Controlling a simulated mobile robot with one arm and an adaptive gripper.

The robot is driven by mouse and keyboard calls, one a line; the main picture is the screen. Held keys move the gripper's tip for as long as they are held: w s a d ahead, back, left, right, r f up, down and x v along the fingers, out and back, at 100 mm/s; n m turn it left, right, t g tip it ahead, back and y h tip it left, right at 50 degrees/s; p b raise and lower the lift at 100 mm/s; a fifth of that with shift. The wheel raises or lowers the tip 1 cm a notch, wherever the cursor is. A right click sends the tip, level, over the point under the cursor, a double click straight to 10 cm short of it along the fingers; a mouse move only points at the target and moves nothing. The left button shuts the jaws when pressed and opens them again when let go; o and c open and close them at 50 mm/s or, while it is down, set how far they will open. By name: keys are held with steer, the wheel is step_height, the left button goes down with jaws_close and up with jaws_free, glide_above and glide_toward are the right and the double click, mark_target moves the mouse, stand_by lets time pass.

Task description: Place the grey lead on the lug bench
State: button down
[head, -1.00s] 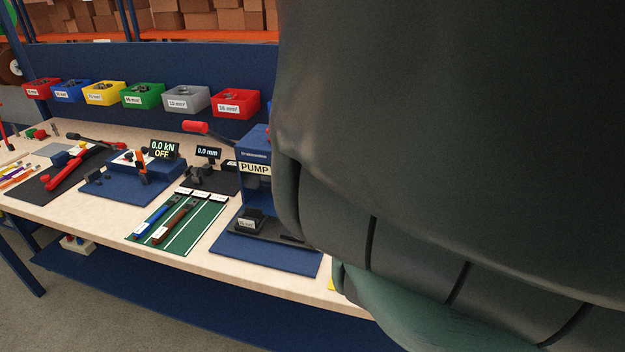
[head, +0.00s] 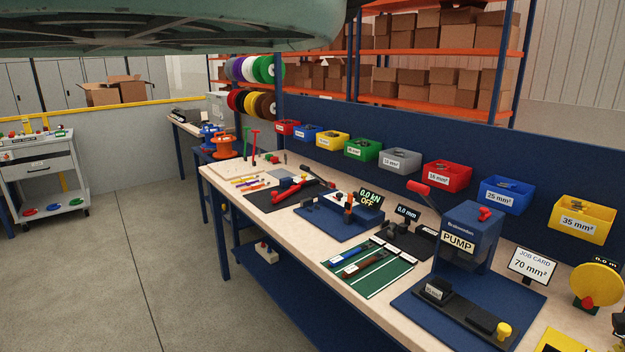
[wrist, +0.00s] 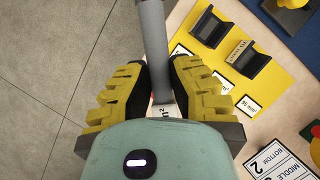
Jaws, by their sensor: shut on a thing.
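My gripper (wrist: 160,85) shows only in the wrist view, its yellow-and-black fingers closed on the grey lead (wrist: 153,35). The lead is a thick grey length running up out of the top of that view; its far end is out of frame. In the wrist view the held lead is over the edge of the bench, beside a yellow plate. In the head view the lug bench (head: 265,210) is a long pale-topped bench. A green mat (head: 379,284) on it carries a blue lead (head: 351,251) and a brown lead (head: 366,264).
A pump press (head: 467,237) on a blue base, a job card reading 70 mm² (head: 533,265) and a blue crimp tester (head: 340,217) stand on the bench. Coloured lug bins (head: 400,160) line the back panel. The yellow plate (wrist: 262,85) holds black dies. Grey floor (head: 130,270) lies left.

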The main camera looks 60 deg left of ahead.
steer(key=shift+s+a+r+n, duration=0.15)
steer(key=shift+s+r+n, duration=0.1)
steer(key=shift+n, duration=0.05)
steer(key=shift+s+r+n+h, duration=0.2)
steer(key=shift+r+n+h, duration=0.1)
steer(key=shift+r+n, duration=0.2)
steer(key=shift+s+r+n+g, duration=0.1)
steer(key=shift+r+n+g, duration=0.2)
steer(key=shift+r+n, duration=0.25)
steer(key=shift+s+r+n+h, duration=0.2)
steer(key=shift+r+n+h, duration=0.15)
steer(key=shift+r, duration=0.15)
steer(key=shift+s+r+n+h, duration=0.1)
steer(key=shift+r+n+h, duration=0.15)
steer(key=shift+r+n, duration=0.55)
steer(key=shift+g, duration=0.3)
steer(key=shift+r, duration=0.2)
steer(key=shift+a+r+n, duration=0.1)
steer(key=shift+a+n, duration=0.05)
steer(key=shift+n, duration=0.15)
steer(key=shift+r, duration=0.15)
